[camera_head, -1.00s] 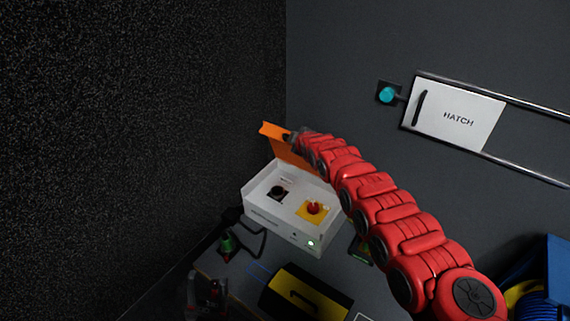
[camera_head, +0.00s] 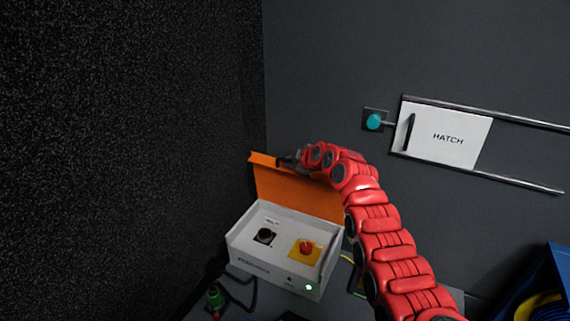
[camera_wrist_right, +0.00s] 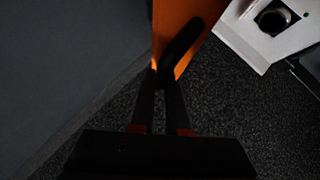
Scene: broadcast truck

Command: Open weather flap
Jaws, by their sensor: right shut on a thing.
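The orange weather flap (camera_head: 297,190) stands raised at the back edge of a white box (camera_head: 270,275), leaving the box's top panel uncovered. A black knob (camera_head: 265,235) and a red button (camera_head: 306,247) on a yellow plate show there. My right gripper (camera_head: 288,161) is at the flap's upper left edge. In the right wrist view, its fingers (camera_wrist_right: 160,85) are shut on the flap's black handle (camera_wrist_right: 183,47), with the orange flap (camera_wrist_right: 172,18) behind. My red right arm hides the flap's upper right part. My left gripper is not in view.
A dark wall stands close on the left. On the back wall are a white hatch (camera_head: 447,135) between rails and a teal knob (camera_head: 374,121). A green-topped item (camera_head: 215,297) with a cable is left of the box. A blue bin (camera_head: 545,285) is at lower right.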

